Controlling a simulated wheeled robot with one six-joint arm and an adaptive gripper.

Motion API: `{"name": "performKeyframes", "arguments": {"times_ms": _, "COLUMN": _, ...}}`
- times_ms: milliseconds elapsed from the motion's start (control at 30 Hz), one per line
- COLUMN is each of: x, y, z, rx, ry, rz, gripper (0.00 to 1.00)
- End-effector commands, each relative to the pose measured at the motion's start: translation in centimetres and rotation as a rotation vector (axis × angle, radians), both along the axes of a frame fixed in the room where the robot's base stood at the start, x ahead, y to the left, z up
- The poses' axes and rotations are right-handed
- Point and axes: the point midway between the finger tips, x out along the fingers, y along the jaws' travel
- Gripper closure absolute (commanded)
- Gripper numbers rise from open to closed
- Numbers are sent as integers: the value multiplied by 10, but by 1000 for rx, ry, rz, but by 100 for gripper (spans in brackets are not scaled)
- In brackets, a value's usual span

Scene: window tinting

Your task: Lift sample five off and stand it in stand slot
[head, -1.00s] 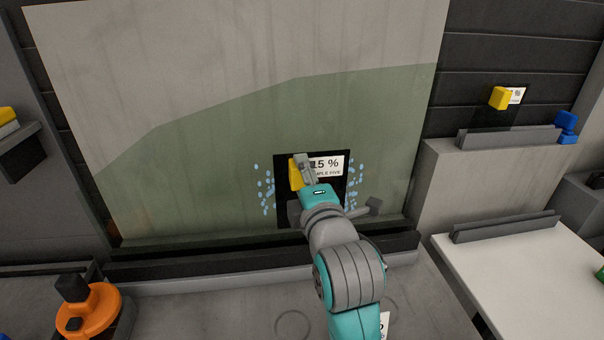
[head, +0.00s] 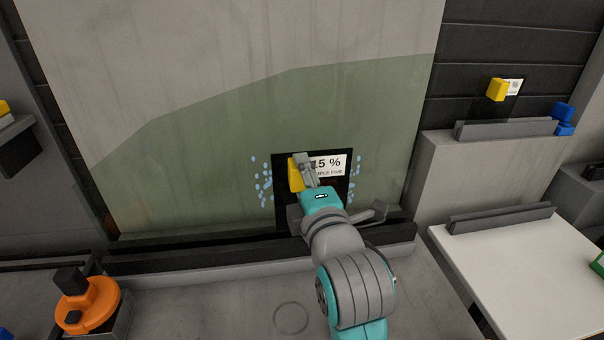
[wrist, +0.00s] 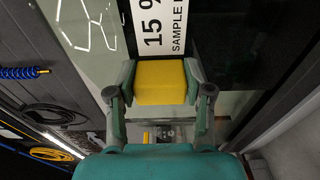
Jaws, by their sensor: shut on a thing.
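Sample five (head: 325,168) is a dark panel with a white label reading 15 % and SAMPLE FIVE. In the head view it is upright in front of the lower part of the large window pane (head: 210,150), with blue droplet marks on both sides. A yellow grip block (head: 294,174) is on the panel's left part. My gripper (wrist: 160,82) is shut on the yellow block in the wrist view, where the label (wrist: 160,28) shows just beyond. I cannot tell whether the panel touches the glass. My arm hides the panel's lower part.
At right, a slotted rail (head: 505,129) on a grey block holds another dark panel with a yellow block (head: 496,90). An empty-looking slotted rail (head: 498,218) lies on the white table (head: 530,270). A blue item (head: 563,118) is beside the upper rail. An orange tool (head: 87,305) is at lower left.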

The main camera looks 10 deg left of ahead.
Motion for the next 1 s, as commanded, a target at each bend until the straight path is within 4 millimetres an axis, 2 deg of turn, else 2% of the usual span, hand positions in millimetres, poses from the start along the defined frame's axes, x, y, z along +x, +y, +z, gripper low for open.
{"name": "performKeyframes", "arguments": {"times_ms": 700, "x": -23, "y": -7, "z": 3, "rx": 0, "ry": -1, "rz": 0, "gripper": 91}}
{"name": "performKeyframes", "arguments": {"times_ms": 1000, "x": -27, "y": -8, "z": 3, "rx": 0, "ry": 0, "rz": 0, "gripper": 91}}
